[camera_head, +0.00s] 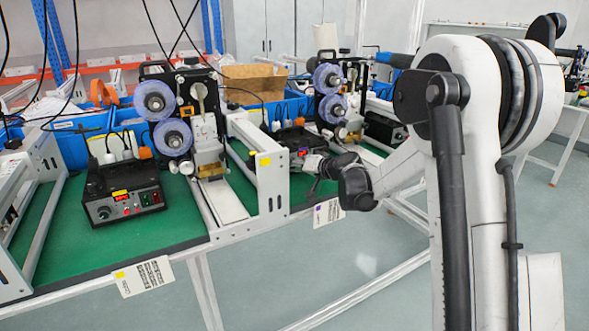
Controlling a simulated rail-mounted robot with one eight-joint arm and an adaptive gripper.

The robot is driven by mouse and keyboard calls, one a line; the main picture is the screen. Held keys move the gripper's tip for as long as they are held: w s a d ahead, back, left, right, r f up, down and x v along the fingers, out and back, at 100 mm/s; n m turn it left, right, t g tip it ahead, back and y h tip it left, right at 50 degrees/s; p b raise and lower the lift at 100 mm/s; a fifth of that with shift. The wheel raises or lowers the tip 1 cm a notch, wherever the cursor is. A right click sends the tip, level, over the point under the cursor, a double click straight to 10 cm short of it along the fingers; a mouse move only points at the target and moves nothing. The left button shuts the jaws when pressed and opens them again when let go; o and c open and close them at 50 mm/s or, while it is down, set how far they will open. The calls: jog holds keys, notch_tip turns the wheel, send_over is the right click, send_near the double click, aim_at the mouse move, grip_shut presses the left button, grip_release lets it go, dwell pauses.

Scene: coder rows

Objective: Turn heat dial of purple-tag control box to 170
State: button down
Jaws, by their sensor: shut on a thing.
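The control box (293,137) at the middle station is dark and sits on the green mat behind my gripper. A hanging label (328,212) with a small purple mark is on the table edge in front of it. My gripper (301,168) is at the front of this box, with its fingers closed at the place of the heat dial. The dial itself is hidden by the fingers, and its reading cannot be made out. A small red spot shows on the box front just above the fingers.
A white frame post (270,182) rises just left of my gripper. Reel machines (330,95) stand behind. Open floor lies in front of the table.

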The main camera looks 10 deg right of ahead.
jog(key=m+y+b, duration=0.1)
jog(key=m, duration=0.1)
jog(key=m+y+b, duration=0.1)
jog(key=m, duration=0.1)
jog(key=shift+d+f+y, duration=0.15)
jog(key=shift+y, duration=0.15)
jog(key=m+t+y+b, duration=0.1)
jog(key=m, duration=0.3)
jog(key=shift+y+b, duration=0.4)
jog(key=shift+m, duration=0.3)
jog(key=c, duration=1.8)
grip_release()
jog(key=shift+o, duration=0.2)
jog(key=shift+d, duration=0.1)
jog(key=v, duration=1.2)
jog(key=shift+f, duration=0.1)
